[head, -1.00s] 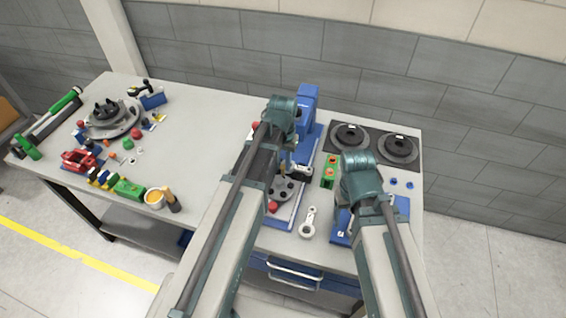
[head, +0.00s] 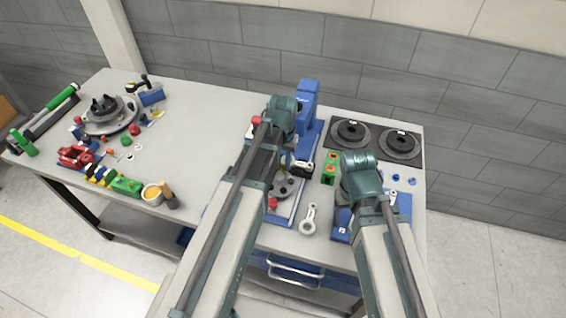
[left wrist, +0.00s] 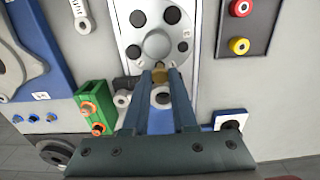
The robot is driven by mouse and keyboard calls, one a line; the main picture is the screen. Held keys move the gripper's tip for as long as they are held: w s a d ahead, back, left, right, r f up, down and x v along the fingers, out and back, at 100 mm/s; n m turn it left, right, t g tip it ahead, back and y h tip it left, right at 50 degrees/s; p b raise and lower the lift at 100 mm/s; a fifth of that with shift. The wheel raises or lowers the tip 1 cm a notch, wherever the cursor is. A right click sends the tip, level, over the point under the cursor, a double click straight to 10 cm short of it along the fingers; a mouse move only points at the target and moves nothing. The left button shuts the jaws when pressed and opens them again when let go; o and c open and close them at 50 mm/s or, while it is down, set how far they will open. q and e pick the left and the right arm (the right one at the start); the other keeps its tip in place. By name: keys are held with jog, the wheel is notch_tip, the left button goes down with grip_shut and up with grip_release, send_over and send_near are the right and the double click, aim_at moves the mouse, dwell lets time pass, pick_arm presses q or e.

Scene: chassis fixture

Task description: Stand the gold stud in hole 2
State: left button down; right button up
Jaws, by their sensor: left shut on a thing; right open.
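The gold stud (left wrist: 159,73) is between the fingertips of my left gripper (left wrist: 160,76) in the left wrist view. The gripper is shut on it, over the lower edge of a round grey hub (left wrist: 157,45). Several dark round holes surround the hub on the pale fixture plate (left wrist: 195,80); the hole numbers are not readable. Whether the stud touches a hole is unclear. In the head view my left arm partly covers the dark round fixture (head: 284,188). My right gripper (head: 354,203) is at the right, open, its fingers mostly hidden under its wrist.
A green block (head: 329,168) with orange sockets and a grey link (head: 309,220) lie near the fixture. A blue upright tool (head: 306,108) stands behind. Two black discs (head: 350,133) are at back right. Left of my left arm, the tabletop has a wide clear area.

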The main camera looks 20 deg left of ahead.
pick_arm(q)
jog(key=shift+f, duration=0.1)
pick_arm(e)
jog(key=shift+f, duration=0.15)
pick_arm(q)
jog(key=shift+f+b, duration=0.55)
jog(key=shift+b, duration=0.1)
pick_arm(e)
jog(key=shift+f, duration=0.5)
pick_arm(q)
jog(key=shift+f+b, duration=0.35)
jog(key=shift+b, duration=0.05)
pick_arm(e)
jog(key=shift+f, duration=0.4)
pick_arm(q)
jog(key=c, duration=1)
grip_release()
jog(key=shift+c, duration=0.2)
pick_arm(e)
jog(key=shift+r, duration=0.1)
pick_arm(q)
jog(key=shift+r+p, duration=1.6)
pick_arm(e)
notch_tip(320, 180, up, 3)
jog(key=shift+f, duration=0.1)
pick_arm(q)
jog(key=shift+f, duration=0.1)
